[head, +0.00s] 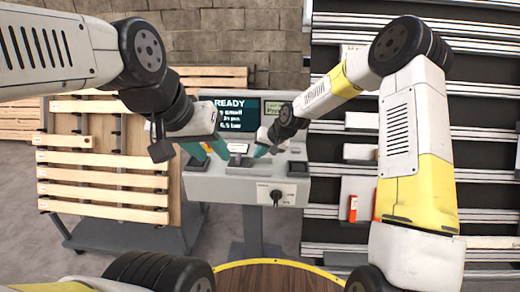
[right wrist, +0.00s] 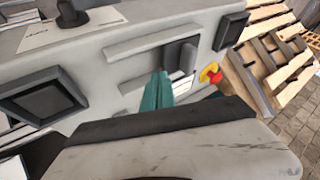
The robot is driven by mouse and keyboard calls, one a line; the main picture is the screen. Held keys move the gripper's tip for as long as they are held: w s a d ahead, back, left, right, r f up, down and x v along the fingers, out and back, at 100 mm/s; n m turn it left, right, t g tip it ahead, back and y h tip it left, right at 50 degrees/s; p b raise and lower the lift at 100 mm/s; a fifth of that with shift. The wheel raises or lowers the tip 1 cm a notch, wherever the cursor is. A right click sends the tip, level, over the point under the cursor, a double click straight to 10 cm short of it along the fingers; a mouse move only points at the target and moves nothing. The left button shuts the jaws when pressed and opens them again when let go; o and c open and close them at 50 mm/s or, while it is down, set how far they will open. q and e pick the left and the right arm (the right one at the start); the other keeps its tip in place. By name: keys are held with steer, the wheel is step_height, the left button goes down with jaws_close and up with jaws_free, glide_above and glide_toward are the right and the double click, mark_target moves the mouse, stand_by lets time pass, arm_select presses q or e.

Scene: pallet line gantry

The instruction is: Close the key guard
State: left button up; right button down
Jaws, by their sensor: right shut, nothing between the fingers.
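The control console (head: 230,188) stands in front of me below a lit screen. A grey upright tab (right wrist: 180,56), which looks like the key guard's handle, stands between two pale rails (right wrist: 150,42) on its top. In the head view this part (head: 236,160) is small and partly hidden. My right gripper (head: 262,148) is shut and empty; in the right wrist view its teal fingertips (right wrist: 158,88) are beside the tab, and I cannot tell whether they touch. My left gripper (head: 208,151) is open and empty above the console's left side.
A black key switch (head: 276,196) is on the console's front face. Dark square pads (right wrist: 42,97) flank the rails. A red and yellow button (right wrist: 210,73) is near the tab. A wooden pallet (head: 100,158) leans at left; a dark rack (head: 335,190) stands at right.

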steer(key=s+d+r+t+h, duration=0.1)
steer(key=s+d+r+h, duration=0.1)
steer(key=s+d+r, duration=0.7)
steer(key=s+d+r+h, duration=0.2)
steer(key=s+d+r, duration=0.5)
steer(key=s+r, duration=0.35)
steer(key=s+d+r, duration=0.1)
steer(key=s+d, duration=0.2)
steer(key=s, duration=0.5)
steer(key=s+d+r, duration=0.2)
steer(key=s+d, duration=0.1)
steer(key=s, duration=0.4)
steer(key=shift+s+r+m+t, duration=0.3)
steer(key=shift+s, duration=0.05)
